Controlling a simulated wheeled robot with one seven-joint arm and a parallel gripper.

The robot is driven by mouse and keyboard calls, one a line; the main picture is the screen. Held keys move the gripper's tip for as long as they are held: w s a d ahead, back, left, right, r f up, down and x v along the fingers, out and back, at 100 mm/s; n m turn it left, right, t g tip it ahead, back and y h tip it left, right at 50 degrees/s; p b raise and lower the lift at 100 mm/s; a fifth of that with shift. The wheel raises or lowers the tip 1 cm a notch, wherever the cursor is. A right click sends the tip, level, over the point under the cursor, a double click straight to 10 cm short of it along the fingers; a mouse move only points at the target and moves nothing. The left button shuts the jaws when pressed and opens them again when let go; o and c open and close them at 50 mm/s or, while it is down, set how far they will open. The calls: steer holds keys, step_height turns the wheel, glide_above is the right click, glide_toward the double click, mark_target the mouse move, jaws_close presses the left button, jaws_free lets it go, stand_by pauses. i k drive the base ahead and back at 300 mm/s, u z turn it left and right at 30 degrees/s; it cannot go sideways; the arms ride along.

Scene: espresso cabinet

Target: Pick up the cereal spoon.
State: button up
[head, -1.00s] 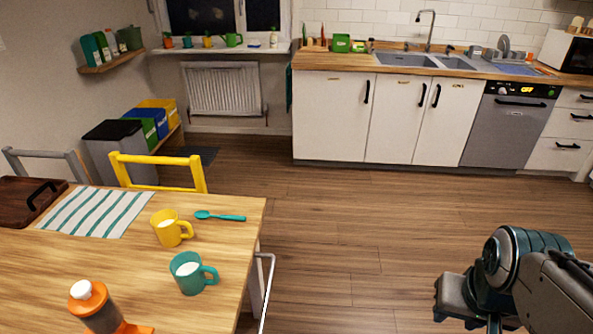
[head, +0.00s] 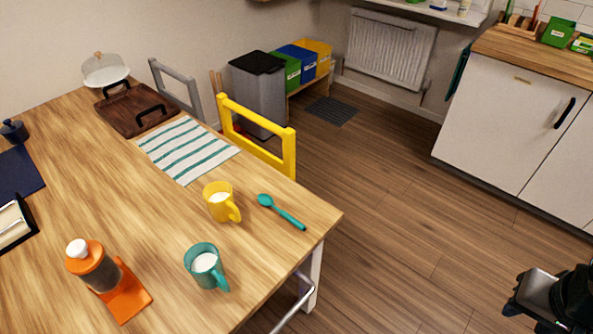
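The teal cereal spoon (head: 282,212) lies flat on the wooden table (head: 110,205) near its right corner. Its bowl points to the upper left and its handle to the lower right. My gripper (head: 535,300) is at the lower right edge of the head view, over the floor and well apart from the table and the spoon. It is partly cut off by the frame, and its fingers cannot be made out clearly.
A yellow mug (head: 220,202) stands just left of the spoon, and a teal mug (head: 206,266) is nearer. An orange bottle (head: 93,266) stands at the front left. A yellow chair (head: 258,140) is behind the table edge. Floor (head: 420,235) to the right is clear.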

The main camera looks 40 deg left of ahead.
mark_target(265, 199)
steer(key=u, duration=0.9)
steer(key=i, duration=0.8)
steer(key=u, duration=0.85)
